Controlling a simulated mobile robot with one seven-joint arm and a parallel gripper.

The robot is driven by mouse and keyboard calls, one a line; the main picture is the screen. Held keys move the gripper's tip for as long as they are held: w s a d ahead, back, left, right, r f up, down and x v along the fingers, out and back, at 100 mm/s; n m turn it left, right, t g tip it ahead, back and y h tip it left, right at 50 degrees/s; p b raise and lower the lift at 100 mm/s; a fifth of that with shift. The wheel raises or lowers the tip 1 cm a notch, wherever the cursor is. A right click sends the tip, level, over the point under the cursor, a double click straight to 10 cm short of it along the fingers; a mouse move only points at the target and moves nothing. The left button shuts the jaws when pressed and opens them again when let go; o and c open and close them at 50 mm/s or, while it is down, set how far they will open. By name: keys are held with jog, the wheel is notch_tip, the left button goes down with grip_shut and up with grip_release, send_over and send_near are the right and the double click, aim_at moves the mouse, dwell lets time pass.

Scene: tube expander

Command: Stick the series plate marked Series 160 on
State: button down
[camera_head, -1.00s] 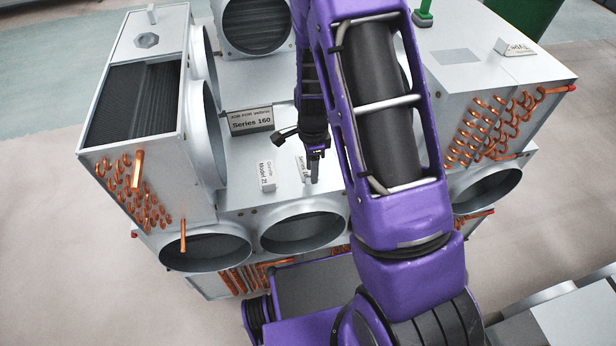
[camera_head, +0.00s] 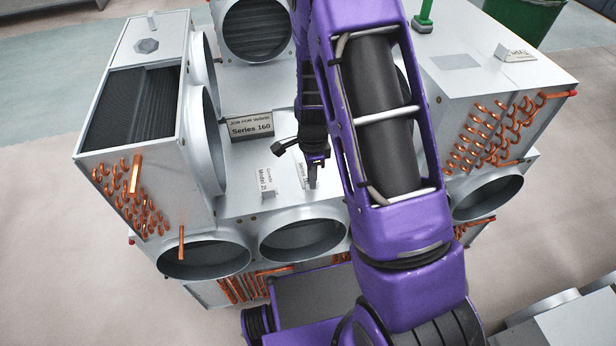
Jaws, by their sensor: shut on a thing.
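My gripper (camera_head: 314,168) points down over the flat metal top in the middle of the machine, partly behind my purple arm. It is shut on a small white plate (camera_head: 302,174) whose print begins with "Series"; the number is too small to read. The plate stands upright at or just above the surface; I cannot tell whether it touches. A second small white plate, marked "Model" (camera_head: 266,183), stands to its left. A grey sign reading "Series 160" (camera_head: 250,125) stands behind them. A flat grey rectangle (camera_head: 456,61) lies on the right box's top.
A tall metal box (camera_head: 130,105) with a round duct stands at left. The right box (camera_head: 500,75) carries another white plate (camera_head: 515,53) and a green-handled thing (camera_head: 422,15). Open round ducts (camera_head: 303,237) and copper pipes line the front. A green bin (camera_head: 527,15) stands behind.

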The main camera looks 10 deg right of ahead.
jog(key=shift+r, duration=0.15)
jog(key=shift+r+p, duration=3.15)
jog(key=shift+r, duration=0.75)
